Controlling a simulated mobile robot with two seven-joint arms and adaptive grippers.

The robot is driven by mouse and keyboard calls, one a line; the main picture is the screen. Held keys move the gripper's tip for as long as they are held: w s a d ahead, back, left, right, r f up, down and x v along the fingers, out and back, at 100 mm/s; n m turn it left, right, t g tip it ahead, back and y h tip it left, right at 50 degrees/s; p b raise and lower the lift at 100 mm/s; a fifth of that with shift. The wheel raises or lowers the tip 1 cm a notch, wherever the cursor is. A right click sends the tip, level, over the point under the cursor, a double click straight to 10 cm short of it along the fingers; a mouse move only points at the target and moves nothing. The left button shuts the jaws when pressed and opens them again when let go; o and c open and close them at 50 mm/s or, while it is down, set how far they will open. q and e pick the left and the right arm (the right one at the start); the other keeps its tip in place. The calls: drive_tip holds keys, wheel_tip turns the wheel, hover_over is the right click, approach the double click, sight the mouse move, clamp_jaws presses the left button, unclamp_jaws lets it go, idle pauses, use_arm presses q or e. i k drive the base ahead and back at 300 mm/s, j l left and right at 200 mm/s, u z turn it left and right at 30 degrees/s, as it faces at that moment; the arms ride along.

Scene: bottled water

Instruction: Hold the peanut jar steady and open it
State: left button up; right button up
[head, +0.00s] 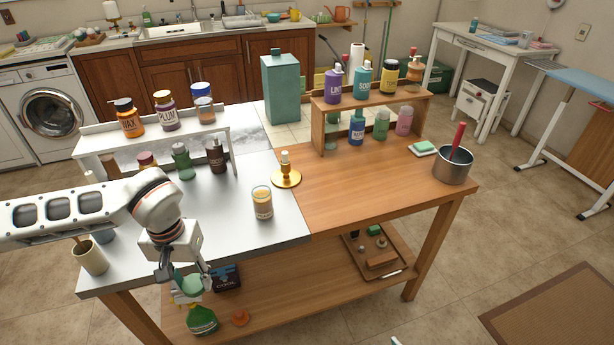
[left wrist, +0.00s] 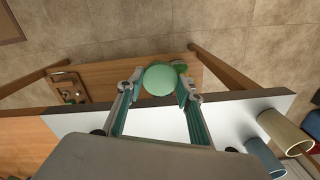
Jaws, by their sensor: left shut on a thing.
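My left gripper (head: 190,282) hangs beyond the near edge of the table, above the lower shelf. It is shut on a round pale green-topped thing (left wrist: 160,79), which sits between its two fingers in the left wrist view. Its body is mostly hidden, so I cannot read a label or tell for certain that it is the peanut jar. A clear jar with tan contents and a pale label (head: 262,203) stands upright on the metal tabletop, apart from the gripper. My right gripper is not in view.
The metal tabletop (head: 250,240) has free room near its front. A brass candlestick (head: 286,175), a white rack (head: 90,140) and a wooden rack (head: 318,125) stand behind. A steel pot (head: 453,168) is at right. A green bottle (head: 202,321) is on the lower shelf.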

sight(262, 194)
drive_tip(key=i+l, duration=0.25)
drive_tip(key=l, duration=0.15)
drive_tip(key=i+l, duration=0.3)
drive_tip(key=l, duration=0.15)
drive_tip(key=i+l, duration=0.25)
drive_tip(key=l, duration=0.15)
drive_tip(key=i+l, duration=0.25)
drive_tip(key=l, duration=0.15)
drive_tip(key=i+l, duration=0.3)
drive_tip(key=l, duration=0.15)
drive_tip(key=j+u, duration=0.05)
